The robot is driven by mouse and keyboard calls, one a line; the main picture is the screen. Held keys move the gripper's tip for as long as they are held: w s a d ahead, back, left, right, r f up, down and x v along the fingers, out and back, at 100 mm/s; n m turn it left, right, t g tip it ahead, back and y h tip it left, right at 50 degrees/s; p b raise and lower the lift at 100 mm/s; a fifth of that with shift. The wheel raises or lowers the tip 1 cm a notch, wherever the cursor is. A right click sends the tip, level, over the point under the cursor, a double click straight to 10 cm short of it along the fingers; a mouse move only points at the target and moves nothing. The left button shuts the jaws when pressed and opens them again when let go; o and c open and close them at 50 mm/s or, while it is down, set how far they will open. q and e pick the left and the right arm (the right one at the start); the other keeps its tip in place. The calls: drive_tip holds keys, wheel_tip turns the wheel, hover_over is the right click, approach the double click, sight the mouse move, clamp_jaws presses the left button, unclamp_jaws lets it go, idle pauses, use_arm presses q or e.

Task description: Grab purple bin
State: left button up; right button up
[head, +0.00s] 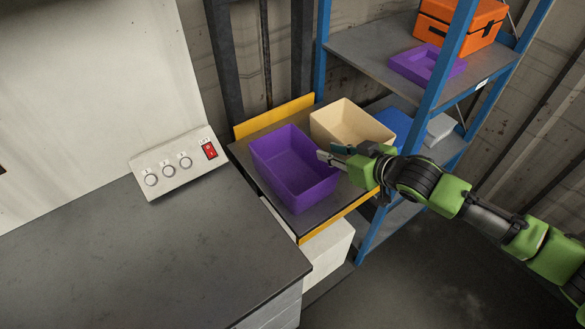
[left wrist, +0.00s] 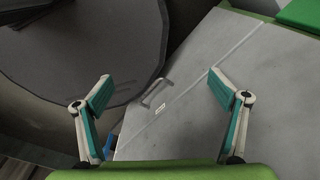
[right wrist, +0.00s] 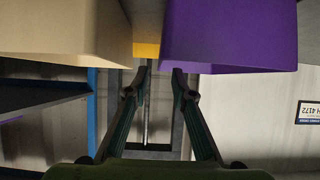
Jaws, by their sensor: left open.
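The purple bin (head: 292,168) is an open-topped box standing upright on a grey shelf with yellow edges (head: 334,214) in the head view. My right gripper (head: 332,156) reaches in from the right, its fingertips at the bin's right rim. In the right wrist view, the purple bin (right wrist: 230,38) is at upper right. The right fingers (right wrist: 160,74) are partly apart, with no bin wall visible between them; contact with the bin cannot be told. My left gripper (left wrist: 160,88) is wide open and empty in the left wrist view.
A cream bin (head: 349,122) stands beside the purple bin. A blue rack (head: 440,75) at right holds a purple tray (head: 428,66) and orange case (head: 462,22). A button box (head: 176,162) sits on the grey counter (head: 150,255). The counter's front is clear.

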sight(316, 146)
drive_tip(key=shift+x, duration=1.05)
drive_tip(key=shift+w+a+p, duration=0.2)
drive_tip(key=shift+w+p, duration=0.1)
drive_tip(key=shift+w, duration=0.05)
drive_tip(key=shift+p+x, duration=0.7)
drive_tip(key=shift+x, duration=1.7)
use_arm(q)
drive_tip(key=shift+w+a+r, duration=0.25)
drive_tip(key=shift+r, duration=0.3)
drive_tip(key=shift+w+a+r, duration=0.2)
drive_tip(key=shift+a+r, duration=0.05)
drive_tip(key=shift+r, duration=0.25)
use_arm(e)
drive_tip(key=shift+r, duration=0.15)
clamp_jaws()
